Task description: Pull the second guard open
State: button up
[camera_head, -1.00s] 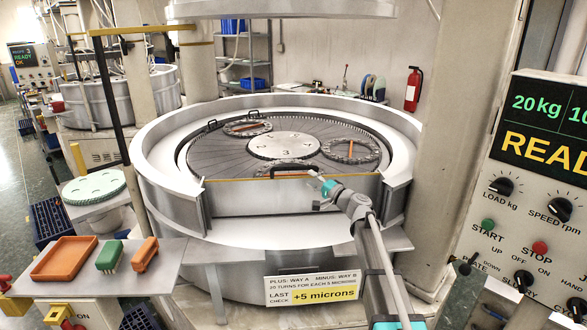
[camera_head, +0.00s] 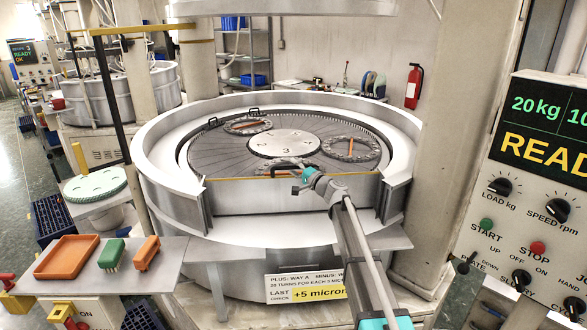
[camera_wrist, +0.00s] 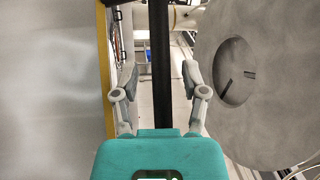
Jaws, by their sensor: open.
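A grey guard panel (camera_head: 290,197) with a yellow top edge fills the front gap of the round machine's wall. I cannot tell whether this is the guard counted as second. My gripper (camera_head: 300,186) is at the panel's top edge, right of its middle, and hides part of a carrier ring behind it. In the wrist view my gripper (camera_wrist: 159,75) is open, with nothing held between its fingers. The yellow edge (camera_wrist: 104,75) runs left of the fingers there, with a grey surface beyond it. I see no clear contact.
A control panel (camera_head: 540,180) and a pillar (camera_head: 460,120) stand at the right. A shelf (camera_head: 110,270) with an orange tray and brushes is at front left. A dark post (camera_head: 110,100) rises at left.

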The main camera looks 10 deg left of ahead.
jog(key=shift+c, duration=0.3)
grip_shut()
jog(key=shift+s+d+f, duration=0.1)
jog(key=shift+s+d, duration=0.05)
jog(key=shift+d, duration=0.1)
